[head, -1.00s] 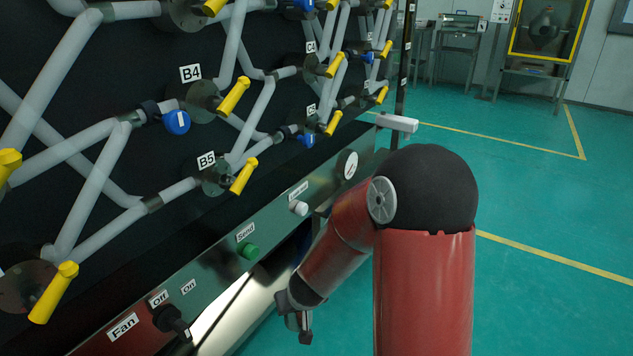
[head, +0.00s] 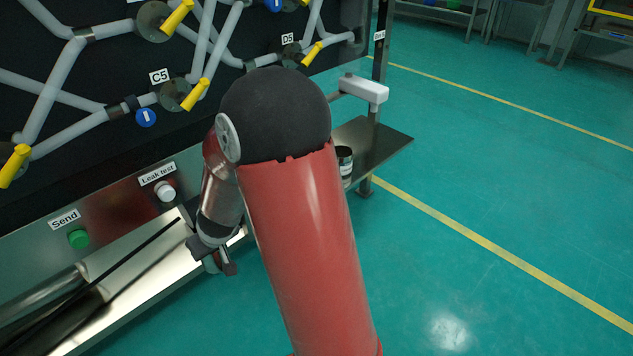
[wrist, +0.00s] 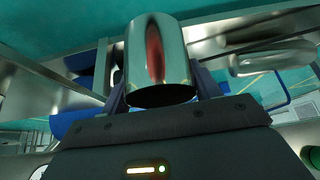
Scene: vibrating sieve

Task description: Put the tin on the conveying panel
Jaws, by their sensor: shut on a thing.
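My gripper (head: 220,264) is low in front of the panel in the head view, over the sloping metal trough. In the wrist view it is shut on a shiny metal tin (wrist: 160,55), with a dark finger on each side. The tin is hard to make out in the head view. The black conveying panel (head: 95,80) carries white pipes and yellow handles and fills the upper left. Its lower metal strip has a green Send button (head: 78,239) and a white Leak test knob (head: 165,191).
A dark metal shelf (head: 388,145) juts out at the panel's right end, with a small black-and-white container (head: 344,160) on it, partly hidden by my arm. A metal trough (head: 130,285) runs below the panel. The green floor at right is clear.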

